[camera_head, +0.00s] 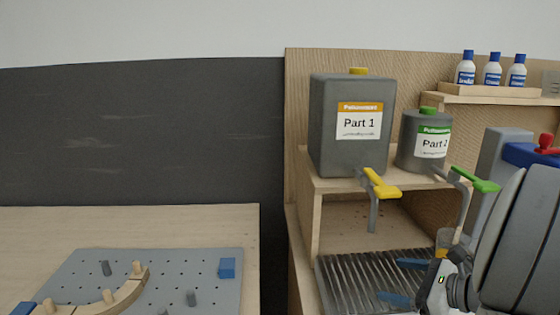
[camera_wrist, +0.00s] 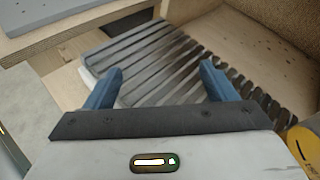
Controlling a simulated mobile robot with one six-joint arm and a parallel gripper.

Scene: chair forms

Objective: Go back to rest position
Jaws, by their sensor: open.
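My gripper (camera_head: 398,281) is at the lower right of the head view, over the ribbed metal drain grate (camera_head: 345,278). Its two blue fingers point left and stand apart with nothing between them. In the wrist view my gripper (camera_wrist: 160,84) shows both fingers spread, with the grate (camera_wrist: 150,50) beyond them. My arm fills the lower right corner of the head view and hides part of what is behind it.
A grey Part 1 container (camera_head: 335,145) with a yellow tap and a grey Part 2 container (camera_head: 412,160) with a green tap stand on a wooden shelf. Left is a pegboard (camera_head: 210,270) with a curved wooden piece (camera_head: 125,293).

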